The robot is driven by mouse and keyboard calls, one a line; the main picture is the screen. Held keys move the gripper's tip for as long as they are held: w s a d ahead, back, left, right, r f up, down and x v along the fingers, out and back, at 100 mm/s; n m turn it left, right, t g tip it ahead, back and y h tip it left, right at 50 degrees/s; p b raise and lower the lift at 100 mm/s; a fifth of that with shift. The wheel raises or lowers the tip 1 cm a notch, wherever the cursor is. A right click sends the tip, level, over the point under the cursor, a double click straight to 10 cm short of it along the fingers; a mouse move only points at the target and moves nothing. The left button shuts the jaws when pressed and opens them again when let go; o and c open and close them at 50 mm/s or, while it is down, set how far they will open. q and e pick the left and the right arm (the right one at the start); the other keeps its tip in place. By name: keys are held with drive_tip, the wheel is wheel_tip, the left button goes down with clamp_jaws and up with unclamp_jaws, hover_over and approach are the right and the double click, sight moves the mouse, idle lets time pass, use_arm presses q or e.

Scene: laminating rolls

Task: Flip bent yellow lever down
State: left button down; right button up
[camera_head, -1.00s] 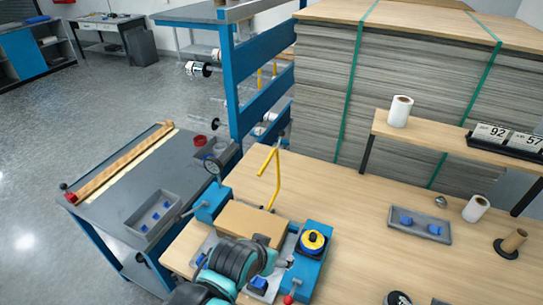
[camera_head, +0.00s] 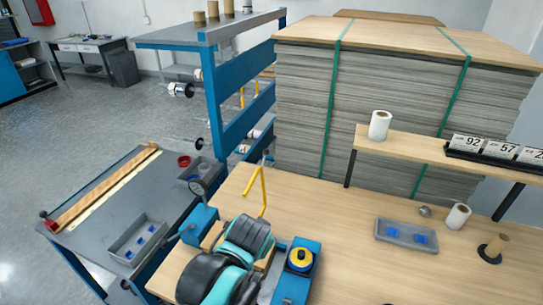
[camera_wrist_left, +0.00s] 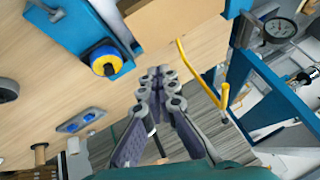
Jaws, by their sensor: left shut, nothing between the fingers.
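The bent yellow lever (camera_head: 263,192) stands upright at the back of the blue fixture on the wooden bench. In the left wrist view the lever (camera_wrist_left: 190,65) is to the right of my fingers and apart from them. My left gripper (camera_wrist_left: 160,78) is shut and empty, its fingertips together in the middle of that view. In the head view my left arm covers much of the fixture and hides the fingers. My right gripper is in neither current view.
A blue block with a yellow and black knob (camera_head: 300,258) is right of my arm; the knob (camera_wrist_left: 103,60) shows upper left in the wrist view. A pressure gauge (camera_wrist_left: 280,28) is beyond the lever. A grey tray (camera_head: 407,235) lies right. The bench between is clear.

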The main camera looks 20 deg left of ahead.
use_arm(q)
drive_tip(key=w+a+r+m+y+p, duration=0.1)
drive_tip(key=w+r+m+y, duration=0.15)
drive_tip(key=w, duration=0.65)
drive_tip(key=w+a+r+m+y+p, duration=0.1)
drive_tip(key=w+r+m+y, duration=0.15)
drive_tip(key=w, duration=0.65)
drive_tip(key=w+d+f+m+t+y+p, duration=0.1)
drive_tip(key=w+d+m+t+y, duration=0.1)
drive_tip(key=w, duration=1.1)
drive_tip(key=d+m+y, duration=0.1)
drive_tip(key=d+y, duration=0.1)
drive_tip(key=y, duration=0.1)
drive_tip(key=shift+w, duration=0.25)
drive_tip(key=shift+a, duration=0.15)
drive_tip(key=b+x, duration=0.2)
drive_tip(key=x, duration=0.8)
drive_tip(key=s, duration=0.1)
drive_tip(key=s+r, duration=0.1)
drive_tip(key=s+a, duration=0.1)
drive_tip(key=shift+s+r, duration=0.2)
drive_tip(key=shift+r, duration=0.1)
drive_tip(key=shift+s+r, duration=0.1)
drive_tip(key=shift+s, duration=0.05)
